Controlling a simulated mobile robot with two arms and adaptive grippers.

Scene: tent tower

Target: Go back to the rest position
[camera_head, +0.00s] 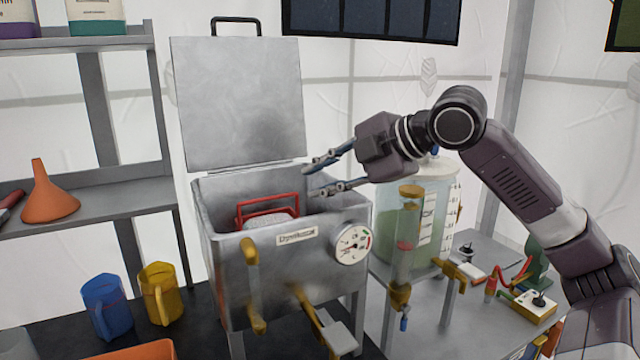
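My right gripper (318,174) reaches in from the right, above the right side of a metal tank (215,207). Its two fingers are spread apart and nothing shows between them. The tank's lid (240,105) stands open and upright at the back. Inside the tank is a red-framed basket (268,210) with something pale in it. The gripper is apart from the basket, up and to its right. My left gripper is not in view.
A clear cylinder tank (440,195) stands right of the metal tank, under my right arm. Blue (107,305) and yellow (160,292) jugs stand at the lower left. A shelf (110,194) at the left holds an orange funnel (48,196). A small device (535,305) with red cables sits at the lower right.

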